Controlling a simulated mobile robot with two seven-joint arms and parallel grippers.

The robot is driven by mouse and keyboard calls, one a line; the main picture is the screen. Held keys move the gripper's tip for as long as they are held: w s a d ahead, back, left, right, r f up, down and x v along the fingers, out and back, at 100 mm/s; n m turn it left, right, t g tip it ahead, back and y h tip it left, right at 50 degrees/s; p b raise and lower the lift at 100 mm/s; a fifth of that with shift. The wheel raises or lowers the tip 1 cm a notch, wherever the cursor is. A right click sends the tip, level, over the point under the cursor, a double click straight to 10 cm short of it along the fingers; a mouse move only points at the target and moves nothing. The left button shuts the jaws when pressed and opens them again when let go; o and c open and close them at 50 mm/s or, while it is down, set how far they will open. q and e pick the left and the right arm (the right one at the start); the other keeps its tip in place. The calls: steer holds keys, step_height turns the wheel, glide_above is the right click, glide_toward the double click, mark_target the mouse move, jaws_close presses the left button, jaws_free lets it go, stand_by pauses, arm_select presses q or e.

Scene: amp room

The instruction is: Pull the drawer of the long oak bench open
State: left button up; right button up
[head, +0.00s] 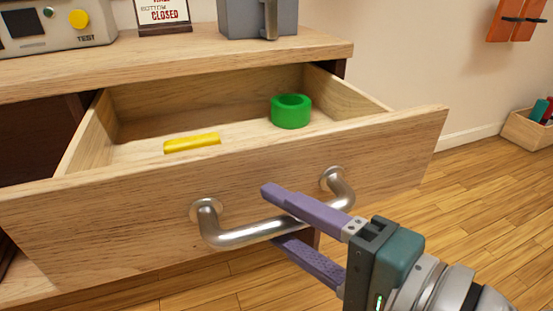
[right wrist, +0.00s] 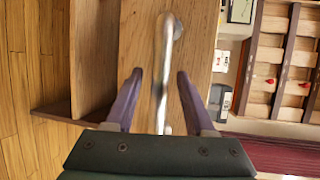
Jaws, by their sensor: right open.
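The drawer (head: 95,221) of the long oak bench (head: 190,57) stands pulled out, with its inside showing. A silver bar handle (head: 240,238) is fixed to its front. My right gripper (head: 275,218) is at the handle with its purple fingers apart, one above the bar and one below. In the right wrist view the handle (right wrist: 163,55) runs between the two open fingers (right wrist: 159,77), with a gap on each side. Inside the drawer are a green ring-shaped piece (head: 291,117) and a yellow block (head: 192,143). My left gripper is not in view.
On the bench top stand a grey test box (head: 55,28), a small sign (head: 163,14) and a grey container (head: 240,18). A wooden crate (head: 526,130) stands by the wall at the right. The wooden floor right of the drawer is clear.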

steer(key=v, duration=1)
steer(key=shift+b, duration=0.3)
steer(key=shift+r, duration=0.1)
